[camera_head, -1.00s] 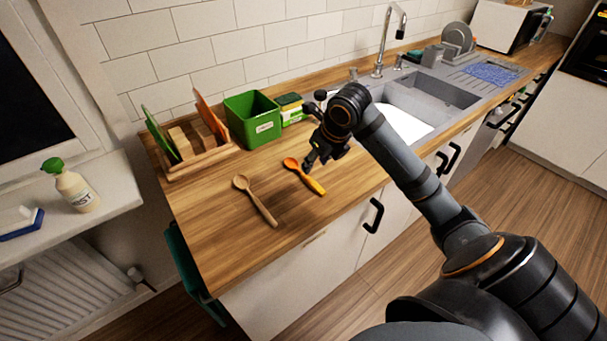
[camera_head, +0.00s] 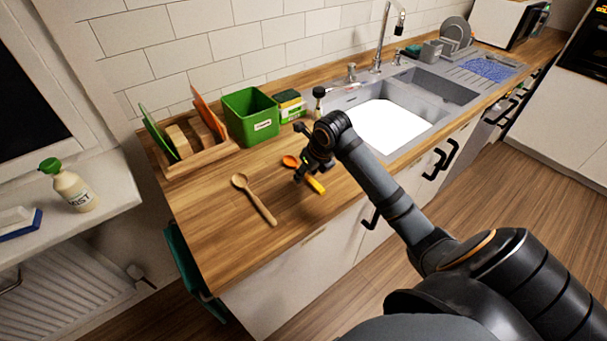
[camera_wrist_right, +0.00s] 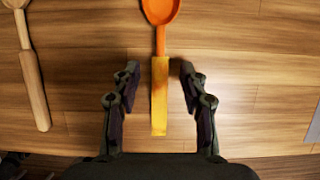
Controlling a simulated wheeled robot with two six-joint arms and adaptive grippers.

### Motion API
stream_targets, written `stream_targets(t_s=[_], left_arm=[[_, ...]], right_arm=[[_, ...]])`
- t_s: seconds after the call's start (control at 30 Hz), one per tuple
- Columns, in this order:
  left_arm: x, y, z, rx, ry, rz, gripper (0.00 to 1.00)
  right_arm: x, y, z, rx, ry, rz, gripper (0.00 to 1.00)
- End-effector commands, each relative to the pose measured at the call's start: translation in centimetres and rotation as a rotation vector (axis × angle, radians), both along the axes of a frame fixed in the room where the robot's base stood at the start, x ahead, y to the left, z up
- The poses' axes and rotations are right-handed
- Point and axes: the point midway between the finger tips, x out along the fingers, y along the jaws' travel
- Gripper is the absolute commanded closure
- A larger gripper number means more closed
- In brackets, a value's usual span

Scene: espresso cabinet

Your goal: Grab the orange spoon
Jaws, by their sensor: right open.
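The orange spoon (camera_head: 290,161) lies on the wooden counter, its yellow handle toward the front edge. My right gripper (camera_head: 305,172) is over its middle and hides part of it in the head view. In the right wrist view the spoon's yellow handle (camera_wrist_right: 159,97) runs between the two open fingers of the right gripper (camera_wrist_right: 158,84), with a gap on each side. The orange bowl (camera_wrist_right: 161,8) is at the top, cut by the frame edge. My left gripper is in neither view.
A wooden spoon (camera_head: 255,199) lies to the left on the counter (camera_head: 215,235); it also shows in the wrist view (camera_wrist_right: 33,85). A green box (camera_head: 251,118), a rack with boards (camera_head: 205,160) and a sponge holder (camera_head: 290,107) stand behind. The sink (camera_head: 425,105) is to the right.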

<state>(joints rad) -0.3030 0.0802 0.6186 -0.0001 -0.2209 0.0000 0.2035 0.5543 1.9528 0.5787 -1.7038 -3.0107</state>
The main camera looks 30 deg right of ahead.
Motion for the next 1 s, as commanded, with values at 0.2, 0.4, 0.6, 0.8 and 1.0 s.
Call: stream_targets(t_s=[0.2, 0.4, 0.6, 0.8, 1.0], left_arm=[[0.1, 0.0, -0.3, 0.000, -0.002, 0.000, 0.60], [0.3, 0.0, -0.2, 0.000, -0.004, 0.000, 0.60], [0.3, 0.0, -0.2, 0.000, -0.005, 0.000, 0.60], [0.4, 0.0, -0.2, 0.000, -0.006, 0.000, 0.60], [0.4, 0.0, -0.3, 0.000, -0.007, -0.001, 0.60]], right_arm=[[0.0, 0.0, -0.3, 0.000, -0.001, 0.000, 0.57], [0.0, 0.0, -0.2, 0.000, 0.000, 0.000, 0.81], [0.0, 0.0, -0.2, 0.000, 0.000, 0.000, 1.00], [0.0, 0.0, -0.2, 0.000, 0.000, 0.000, 1.00], [0.1, 0.0, 0.7, -0.002, -0.005, 0.000, 1.00]])
